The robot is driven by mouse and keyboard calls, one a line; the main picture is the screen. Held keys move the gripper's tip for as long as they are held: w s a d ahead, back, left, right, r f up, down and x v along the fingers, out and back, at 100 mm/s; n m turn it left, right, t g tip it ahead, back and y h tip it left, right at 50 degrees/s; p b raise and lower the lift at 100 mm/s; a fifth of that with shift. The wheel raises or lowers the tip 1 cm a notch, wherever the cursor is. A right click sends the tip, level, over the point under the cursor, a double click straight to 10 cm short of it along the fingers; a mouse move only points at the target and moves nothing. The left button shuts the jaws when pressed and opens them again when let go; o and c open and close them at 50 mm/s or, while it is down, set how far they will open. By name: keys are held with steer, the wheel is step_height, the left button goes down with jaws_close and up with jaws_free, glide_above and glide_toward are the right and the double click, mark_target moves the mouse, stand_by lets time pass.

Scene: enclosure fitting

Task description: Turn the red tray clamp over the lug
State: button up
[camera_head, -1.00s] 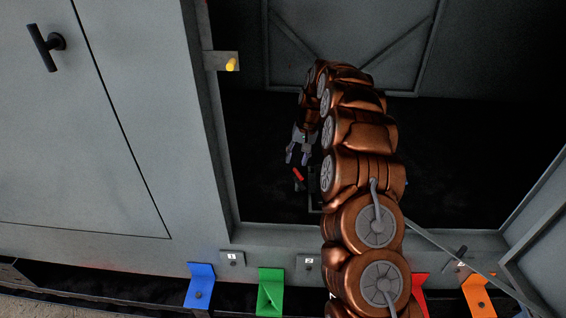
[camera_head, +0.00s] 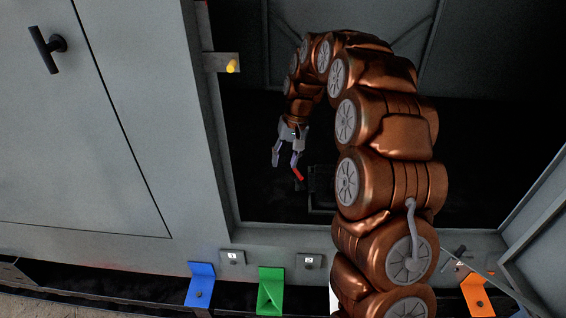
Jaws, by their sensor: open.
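The red tray clamp (camera_head: 298,173) is a small red bar low inside the dark enclosure, left of a dark frame-like tray (camera_head: 322,190). My gripper (camera_head: 286,165) hangs from my copper arm with its fingers pointing down. It is open, and its right finger is at or very near the upper end of the clamp. I cannot tell whether they touch. The lug is too dark and small to make out.
The enclosure's front sill (camera_head: 290,236) carries numbered plates, with blue (camera_head: 200,286), green (camera_head: 270,290) and orange (camera_head: 477,295) brackets below. A yellow peg (camera_head: 232,66) sticks out on the left post. A grey door (camera_head: 90,130) stands at left.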

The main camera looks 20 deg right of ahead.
steer(key=s+a+r, duration=0.2)
steer(key=s+r, duration=0.1)
steer(key=s, duration=0.2)
steer(key=shift+a+n, duration=0.15)
steer(key=shift+n, duration=0.25)
steer(key=shift+c, duration=0.3)
